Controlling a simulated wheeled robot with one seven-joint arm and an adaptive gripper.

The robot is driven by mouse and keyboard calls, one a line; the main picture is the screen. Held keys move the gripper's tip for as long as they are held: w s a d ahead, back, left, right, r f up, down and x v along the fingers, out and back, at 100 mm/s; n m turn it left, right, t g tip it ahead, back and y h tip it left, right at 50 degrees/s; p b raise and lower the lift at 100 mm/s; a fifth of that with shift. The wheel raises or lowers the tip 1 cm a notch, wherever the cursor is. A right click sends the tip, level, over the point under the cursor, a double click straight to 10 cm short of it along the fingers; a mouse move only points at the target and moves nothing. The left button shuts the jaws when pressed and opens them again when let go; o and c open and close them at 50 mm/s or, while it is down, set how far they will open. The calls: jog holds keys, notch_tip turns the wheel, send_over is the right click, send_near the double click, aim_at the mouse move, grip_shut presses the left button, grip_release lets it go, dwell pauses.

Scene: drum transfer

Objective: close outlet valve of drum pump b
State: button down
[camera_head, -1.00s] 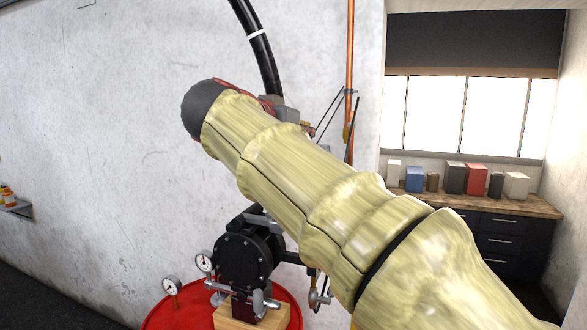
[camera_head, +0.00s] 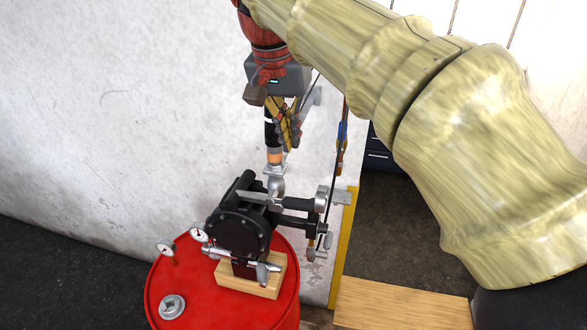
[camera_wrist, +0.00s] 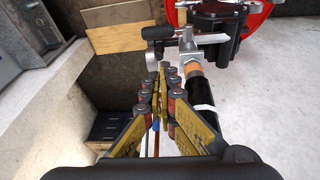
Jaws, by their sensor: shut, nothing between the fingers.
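A black drum pump (camera_head: 240,225) stands on a wooden block on the red drum (camera_head: 170,275). A silver fitting (camera_head: 276,183) with an orange band and a black hose above it rises behind the pump. In the wrist view, this silver fitting (camera_wrist: 189,58) has a flat silver lever (camera_wrist: 222,38) beside it, pointing right. I cannot tell which label the pump bears. My gripper (camera_head: 295,146) is above and behind the pump, near the hose. In the wrist view, my gripper (camera_wrist: 162,66) is shut and empty, its tips apart from the fitting and lever.
Two gauges (camera_head: 199,235) stand at the pump's left. The pale wall (camera_head: 90,120) is close behind. Further pipe fittings (camera_head: 322,205) and thin dark lines stand right of the pump. A wooden board (camera_head: 400,305) lies at lower right. Dark floor (camera_head: 395,220) is open on the right.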

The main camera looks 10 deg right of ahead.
jog(key=s+a+g, duration=0.1)
jog(key=s, duration=0.1)
jog(key=n+p, duration=0.1)
jog(key=p, duration=0.1)
send_near(296, 201)
jog(key=shift+y, duration=0.4)
jog(key=f, duration=0.2)
jog(key=w+f, duration=0.1)
jog(key=f, duration=0.1)
jog(key=d+f, duration=0.1)
jog(key=f, duration=0.1)
jog(key=shift+w+d+f, duration=0.1)
jog(key=shift+w+f, duration=0.2)
jog(key=shift+b, duration=0.35)
jog(key=shift+d+f+b, duration=0.15)
jog(key=shift+f+b, duration=0.35)
jog(key=shift+f, duration=0.15)
jog(key=shift+s, duration=0.15)
jog(key=shift+f, duration=0.1)
